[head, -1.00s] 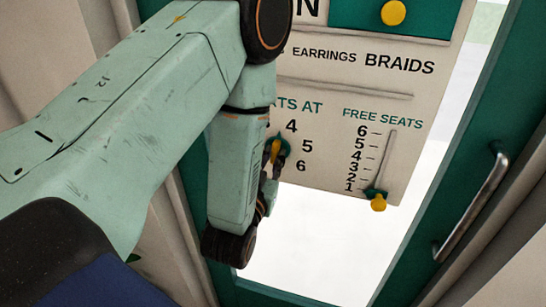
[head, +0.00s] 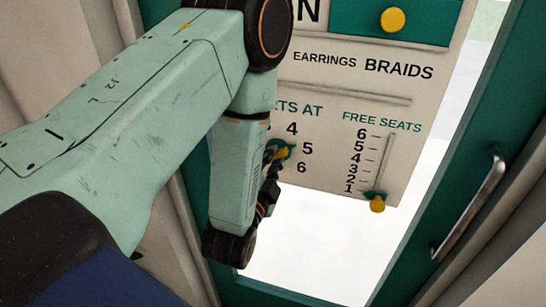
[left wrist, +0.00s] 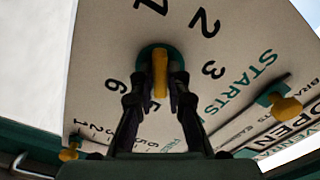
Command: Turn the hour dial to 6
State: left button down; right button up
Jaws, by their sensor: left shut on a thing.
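The hour dial is a teal disc with a yellow handle (head: 283,152) on the cream board, left of the numbers 4, 5 and 6 in the head view. My left gripper (head: 271,167) reaches it from below left, and my arm covers the dial's left side. In the left wrist view both fingers of the left gripper (left wrist: 160,97) are shut on the yellow handle (left wrist: 160,70), over the teal disc. The numbers 2, 3 and 6 show around it there. In the head view the handle is tilted, its right end towards 5. My right gripper is not in view.
The board (head: 340,75) carries a free-seats slider (head: 377,204) with a yellow knob, low by the 1. Another yellow knob (head: 393,19) sits on the teal strip above. A metal door handle (head: 470,205) stands at the right. Bright open space lies below the board.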

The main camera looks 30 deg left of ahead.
pick_arm(q)
jog(key=m+p, duration=0.1)
jog(key=m, duration=0.5)
jog(key=m+p, duration=0.2)
jog(key=m, duration=0.5)
jog(key=shift+s+f, duration=0.15)
dwell(0.5)
jog(key=c, duration=1.7)
grip_release()
jog(key=o, duration=0.4)
jog(key=shift+r, duration=0.2)
